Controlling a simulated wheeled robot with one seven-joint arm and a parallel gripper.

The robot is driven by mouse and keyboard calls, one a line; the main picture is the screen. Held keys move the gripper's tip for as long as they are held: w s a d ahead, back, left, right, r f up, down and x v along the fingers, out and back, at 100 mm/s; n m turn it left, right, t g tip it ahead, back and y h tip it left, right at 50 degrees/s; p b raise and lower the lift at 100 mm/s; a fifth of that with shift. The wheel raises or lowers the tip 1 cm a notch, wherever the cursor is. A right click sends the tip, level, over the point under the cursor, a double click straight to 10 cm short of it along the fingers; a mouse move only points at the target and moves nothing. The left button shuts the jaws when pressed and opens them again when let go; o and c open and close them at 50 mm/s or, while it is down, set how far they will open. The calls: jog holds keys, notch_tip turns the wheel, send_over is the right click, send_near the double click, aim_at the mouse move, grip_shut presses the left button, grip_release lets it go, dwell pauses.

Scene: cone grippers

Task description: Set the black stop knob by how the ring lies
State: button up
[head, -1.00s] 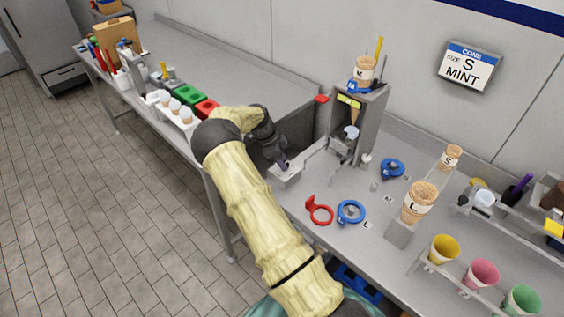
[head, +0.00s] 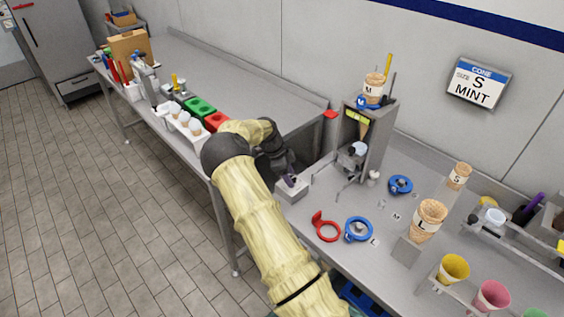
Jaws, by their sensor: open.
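My gripper (head: 289,181) is low over a small grey block (head: 295,192) at the table's front edge; its jaws are open. Something dark purple shows between the fingertips and the block, too small to name. I cannot make out a black stop knob; the gripper may hide it. A red ring (head: 328,232) with a raised tab lies flat on the steel table (head: 310,232). A blue ring (head: 358,235) lies just right of it, near the L label. Another blue ring (head: 400,185) lies farther back near the M label. I cannot tell which ring is meant.
A grey dispenser stand (head: 377,150) rises behind the gripper, with a cone (head: 374,87) on top. L (head: 428,218) and S (head: 459,176) cones stand at right, near coloured cups (head: 454,267). A wall sign (head: 478,84) reads size S, mint.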

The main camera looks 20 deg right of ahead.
jog(key=b+v, duration=0.2)
jog(key=v, duration=1.5)
jog(key=s+a+n+t+y, duration=0.1)
jog(key=s+a+n, duration=0.3)
jog(key=s+n, duration=0.3)
jog(key=s+a+f+n+t+y, duration=0.1)
jog(key=s+a+n, duration=0.3)
jog(key=s+n, duration=0.4)
jog(key=s+a+f+n+t+y, duration=0.1)
jog(key=s+a+n, duration=0.3)
jog(key=s+n, duration=0.4)
jog(key=s+t+y, duration=0.1)
jog(key=s, duration=0.6)
jog(key=shift+s+t, duration=0.3)
jog(key=shift+s, duration=0.05)
